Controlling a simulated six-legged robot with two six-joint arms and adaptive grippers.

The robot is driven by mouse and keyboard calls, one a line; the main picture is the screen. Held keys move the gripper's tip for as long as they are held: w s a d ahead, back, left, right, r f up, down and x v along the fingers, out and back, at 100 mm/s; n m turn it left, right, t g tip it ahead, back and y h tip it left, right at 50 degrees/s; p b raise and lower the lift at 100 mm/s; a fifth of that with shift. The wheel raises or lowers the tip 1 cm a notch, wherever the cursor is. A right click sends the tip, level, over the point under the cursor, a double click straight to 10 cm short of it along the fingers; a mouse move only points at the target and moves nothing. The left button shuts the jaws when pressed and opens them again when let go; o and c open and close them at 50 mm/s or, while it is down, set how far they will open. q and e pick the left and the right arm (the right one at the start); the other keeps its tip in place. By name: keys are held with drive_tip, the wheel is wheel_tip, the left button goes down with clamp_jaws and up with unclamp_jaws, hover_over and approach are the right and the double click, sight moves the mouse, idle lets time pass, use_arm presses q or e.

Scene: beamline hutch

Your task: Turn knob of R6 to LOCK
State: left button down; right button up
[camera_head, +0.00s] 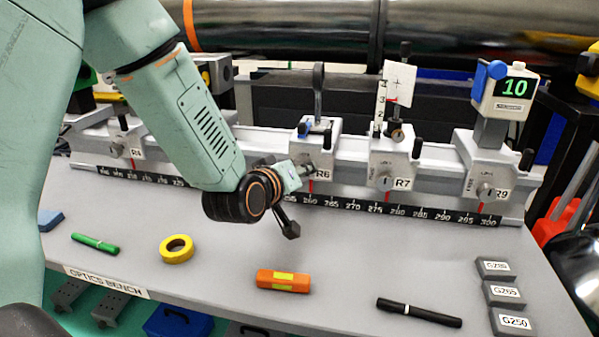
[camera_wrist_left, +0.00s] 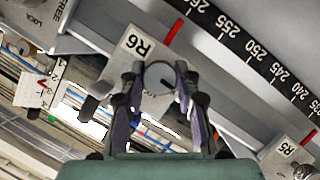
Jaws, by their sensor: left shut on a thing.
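The R6 carriage (camera_head: 321,150) sits on the rail, with its R6 label beside my left gripper. My left gripper (camera_head: 306,170) reaches its front face from the left and covers the knob in the head view. In the left wrist view the R6 label (camera_wrist_left: 137,44) is clear, and the fingers of my left gripper (camera_wrist_left: 160,78) are shut on the grey R6 knob (camera_wrist_left: 158,74). The knob is partly hidden between the fingers. Its FREE and LOCK marks cannot be read, so its setting cannot be told. My right gripper is not in view.
The scale strip (camera_head: 400,212) runs below. Yellow tape (camera_head: 166,250), an orange block (camera_head: 283,281) and a black marker (camera_head: 419,313) lie on the bench.

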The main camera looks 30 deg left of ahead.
use_arm(q)
drive_tip(key=m+y+p, duration=0.1)
drive_tip(key=p, duration=0.1)
drive_tip(key=m+g+y+p, duration=0.1)
drive_tip(key=m+p, duration=0.1)
drive_tip(key=p, duration=0.1)
drive_tip(key=shift+w+d+r, duration=0.1)
drive_tip(key=shift+d+r, duration=0.05)
drive_tip(key=shift+r, duration=0.15)
drive_tip(key=shift+m+y+p, duration=0.8)
drive_tip(key=shift+m+p, duration=0.3)
drive_tip(key=shift+d+m+g+y+p, duration=0.1)
drive_tip(key=shift+m+g+y+p, duration=0.2)
drive_tip(key=shift+m+y+p, duration=0.6)
drive_tip(key=shift+w+f+m+y+p, duration=0.15)
drive_tip(key=shift+m+y+p, duration=0.4)
drive_tip(key=shift+m, duration=0.65)
drive_tip(key=shift+m+y, duration=0.85)
drive_tip(key=shift+m, duration=0.65)
drive_tip(key=c, duration=1)
unclamp_jaws()
drive_tip(key=shift+f, duration=0.15)
drive_tip(key=shift+o, duration=0.2)
